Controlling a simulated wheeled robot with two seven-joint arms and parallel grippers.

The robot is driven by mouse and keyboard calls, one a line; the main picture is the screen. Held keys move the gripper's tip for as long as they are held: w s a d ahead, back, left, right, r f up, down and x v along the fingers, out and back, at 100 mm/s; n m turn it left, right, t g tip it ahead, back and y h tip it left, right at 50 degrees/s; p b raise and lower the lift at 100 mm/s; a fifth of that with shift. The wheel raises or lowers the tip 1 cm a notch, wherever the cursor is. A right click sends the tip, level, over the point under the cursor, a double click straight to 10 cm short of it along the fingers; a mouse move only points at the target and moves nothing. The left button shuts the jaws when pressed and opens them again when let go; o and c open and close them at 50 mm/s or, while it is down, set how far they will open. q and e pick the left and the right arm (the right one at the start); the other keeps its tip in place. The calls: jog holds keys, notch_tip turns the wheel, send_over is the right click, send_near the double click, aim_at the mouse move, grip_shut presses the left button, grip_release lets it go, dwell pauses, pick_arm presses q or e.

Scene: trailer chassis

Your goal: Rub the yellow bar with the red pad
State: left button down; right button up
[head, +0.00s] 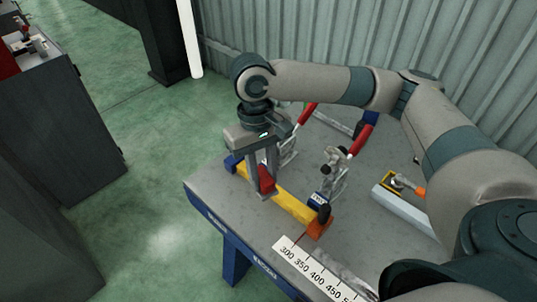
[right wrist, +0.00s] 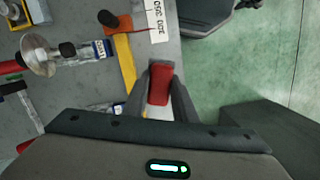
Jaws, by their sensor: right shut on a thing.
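The yellow bar (head: 292,204) lies along the near left edge of the grey table, and it also shows in the right wrist view (right wrist: 125,62). My right gripper (head: 264,188) points down and is shut on the red pad (head: 266,176). The pad (right wrist: 160,83) sits between both fingers in the right wrist view. There it appears just to the right of the bar, while in the head view it overlaps the bar. I cannot tell whether pad and bar touch. Part of the bar is hidden behind the gripper. My left gripper is not in view.
A toggle clamp (head: 335,172) with a red handle stands beside the bar, with another behind my gripper. An orange block (head: 319,228) is at the bar's near end. A ruler strip (head: 315,268) lies at the front edge. A corrugated wall (head: 310,40) stands behind.

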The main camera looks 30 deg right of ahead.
jog(key=shift+w+r+n, duration=0.1)
jog(key=shift+w+n, duration=0.1)
jog(key=shift+n, duration=0.1)
jog(key=w+d+f+n+t+h+p, duration=0.1)
jog(key=w+d+f+n+p, duration=0.2)
jog(key=n+p, duration=0.4)
jog(key=w+d+f+n+t+p, duration=0.1)
jog(key=w+d+f+n+p, duration=0.2)
jog(key=n, duration=1)
jog(key=w+p, duration=0.2)
jog(key=p, duration=0.3)
jog(key=shift+w+n+h, duration=0.3)
jog(key=shift+h, duration=0.1)
jog(key=shift+d, duration=0.1)
notch_tip(320, 180, down, 6)
jog(key=b, duration=0.6)
jog(key=shift+b, duration=0.35)
jog(key=shift+f, duration=0.95)
